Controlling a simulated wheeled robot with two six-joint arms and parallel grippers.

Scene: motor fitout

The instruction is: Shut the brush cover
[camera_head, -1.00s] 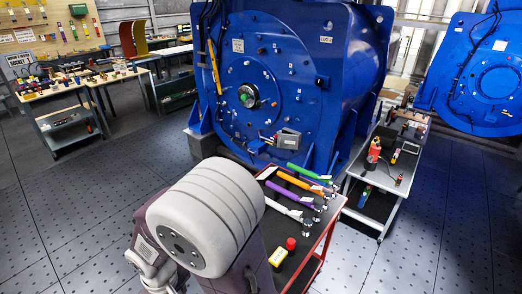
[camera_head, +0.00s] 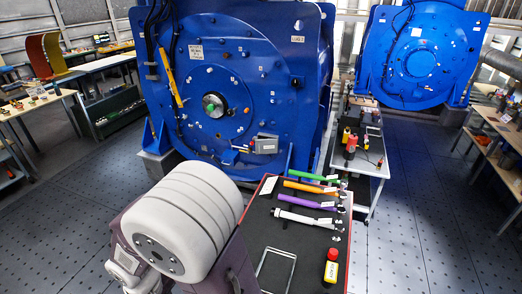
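The big blue motor (camera_head: 230,80) stands ahead in the head view, with a round face plate around a dark shaft hub (camera_head: 213,105). A small grey box or cover (camera_head: 265,145) sits low on the right of this face; it may be the brush cover. It looks tilted, but I cannot tell how far open it is. A yellow bar (camera_head: 172,78) runs along the left of the face. A grey and white rounded arm part of mine fills the lower left. Neither gripper shows.
A red-edged cart (camera_head: 265,225) in front of the motor holds green, orange, purple and white-handled tools, a metal frame (camera_head: 277,268) and a yellow bottle with a red cap (camera_head: 331,267). A grey trolley (camera_head: 372,168) stands behind it. A second blue motor (camera_head: 425,55) is at the back right. Floor is open at left and right.

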